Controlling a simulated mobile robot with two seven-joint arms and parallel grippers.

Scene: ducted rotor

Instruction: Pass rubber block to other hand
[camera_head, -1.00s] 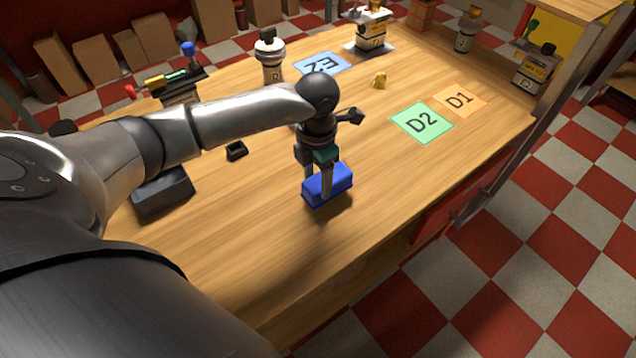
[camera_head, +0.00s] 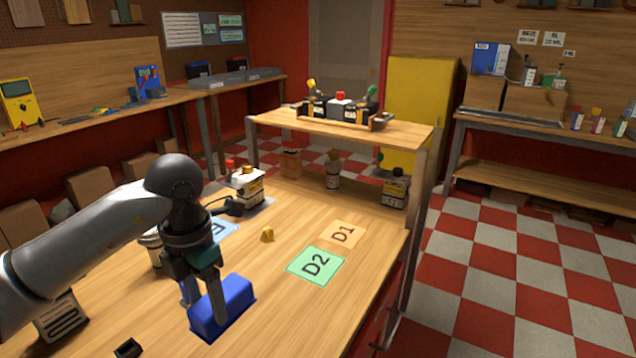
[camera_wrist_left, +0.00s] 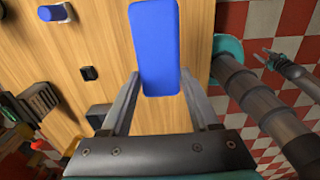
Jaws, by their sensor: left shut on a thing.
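The rubber block, a blue oblong (camera_head: 228,302), is at the near part of the wooden table (camera_head: 290,310). My left gripper (camera_head: 205,300) comes down on it from above, with its fingers on either side, and is shut on it. The block also shows between the fingers in the left wrist view (camera_wrist_left: 156,50). I cannot tell whether its underside touches the table. No right gripper shows in the head view. Dark jointed parts, seemingly mine, show at the right of the left wrist view, but no jaw state can be read there.
A green D2 mat (camera_head: 316,265) and an orange D1 mat (camera_head: 343,233) lie to the right of the block. A raised shelf (camera_head: 340,125) stands at the table's far end. The table's right front is clear.

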